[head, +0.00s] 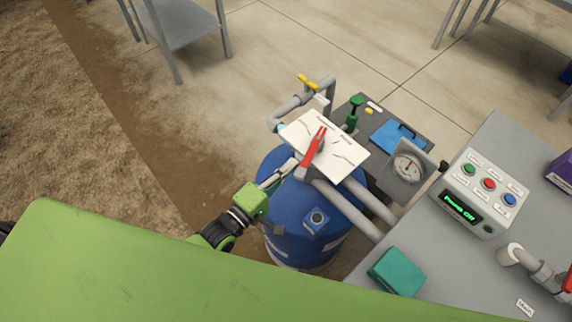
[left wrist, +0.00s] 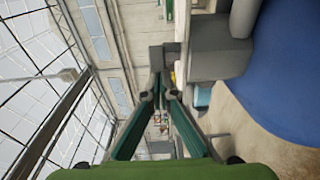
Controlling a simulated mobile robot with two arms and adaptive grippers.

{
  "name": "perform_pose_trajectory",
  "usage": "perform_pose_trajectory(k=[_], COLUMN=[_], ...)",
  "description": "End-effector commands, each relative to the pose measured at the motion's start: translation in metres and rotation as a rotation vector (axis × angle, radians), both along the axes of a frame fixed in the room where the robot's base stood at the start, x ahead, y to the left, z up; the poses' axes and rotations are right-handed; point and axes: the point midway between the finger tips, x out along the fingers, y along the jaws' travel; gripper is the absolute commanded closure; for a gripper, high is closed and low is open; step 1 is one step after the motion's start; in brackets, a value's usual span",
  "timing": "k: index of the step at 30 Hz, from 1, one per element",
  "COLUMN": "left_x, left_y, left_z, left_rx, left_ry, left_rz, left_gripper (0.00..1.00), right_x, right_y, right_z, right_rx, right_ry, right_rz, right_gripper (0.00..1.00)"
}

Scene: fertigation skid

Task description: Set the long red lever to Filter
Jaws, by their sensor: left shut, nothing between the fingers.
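The long red lever (head: 314,147) sits on a white label plate (head: 343,153) on top of the blue tank (head: 285,218). In the head view it slants from upper right to lower left. The plate's lettering is too small to read. My left gripper (head: 291,167) is shut and empty at the plate's lower left edge, close to the lever's lower end; I cannot tell whether they touch. In the left wrist view its fingers (left wrist: 161,85) converge near a grey fitting (left wrist: 220,60), with the blue tank (left wrist: 285,80) at right. My right gripper is not in view.
A yellow-handled valve (head: 307,81) and a green valve (head: 354,108) stand behind the plate. A pressure gauge (head: 408,168) and a button box (head: 484,194) are to the right. Grey pipes (head: 345,207) run from the tank toward the bench. Open floor lies at the left.

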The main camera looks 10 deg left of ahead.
Motion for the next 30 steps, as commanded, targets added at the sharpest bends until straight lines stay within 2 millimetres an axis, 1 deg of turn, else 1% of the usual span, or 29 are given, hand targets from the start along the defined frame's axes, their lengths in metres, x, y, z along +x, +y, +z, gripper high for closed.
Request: perform_pose_trajectory(k=[8, 23, 30], left_x=[-0.001, -0.004, -0.007], left_y=[-0.001, -0.007, -0.013], left_z=[0.000, 0.001, 0.001], left_rx=[-0.001, -0.002, -0.009], left_ry=[0.002, 0.001, 0.005], left_rz=[0.011, 0.093, 0.165], left_gripper=[1.00, 1.00, 1.00], right_x=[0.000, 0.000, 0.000], right_y=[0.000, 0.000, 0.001], right_z=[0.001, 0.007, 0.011], right_rx=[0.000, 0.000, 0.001], right_ry=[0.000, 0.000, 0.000], right_rz=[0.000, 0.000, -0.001], right_gripper=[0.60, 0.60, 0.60])
